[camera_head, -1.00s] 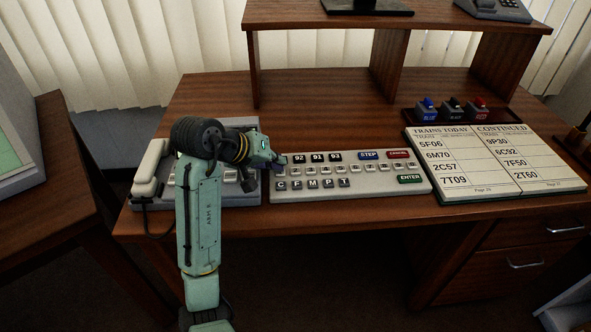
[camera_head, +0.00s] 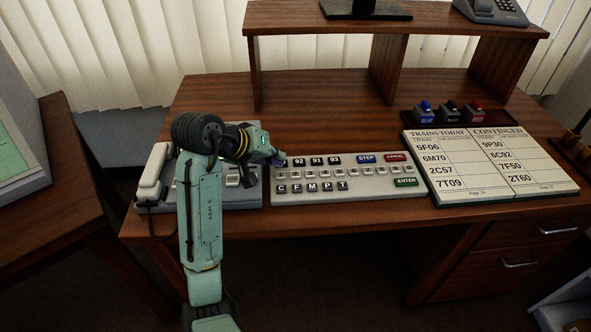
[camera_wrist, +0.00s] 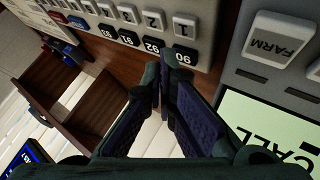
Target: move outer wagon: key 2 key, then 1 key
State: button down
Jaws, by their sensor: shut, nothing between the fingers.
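The grey key panel (camera_head: 350,190) lies on the desk. Its row of white number keys shows close in the wrist view, with the 1 key (camera_wrist: 183,26) nearest, then the 2 key (camera_wrist: 154,19) and 3 key (camera_wrist: 127,12). In the head view the digits are too small to read. My gripper (camera_head: 281,161) is over the panel's left end. In the wrist view my gripper (camera_wrist: 161,80) is shut and empty, its tips close together near the dark 90 key (camera_wrist: 181,56), apart from the 1 and 2 keys.
A grey telephone-like unit (camera_head: 159,171) stands left of the panel, partly behind my arm. An open train book (camera_head: 490,163) lies to the right, below blue, black and red stamps (camera_head: 451,109). The raised shelf (camera_head: 388,70) stands behind; desk between is clear.

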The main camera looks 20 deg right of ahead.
aim_at(278, 174)
jog(key=shift+r+p, duration=1.6)
jog(key=shift+r, duration=0.4)
jog(key=shift+f, duration=0.1)
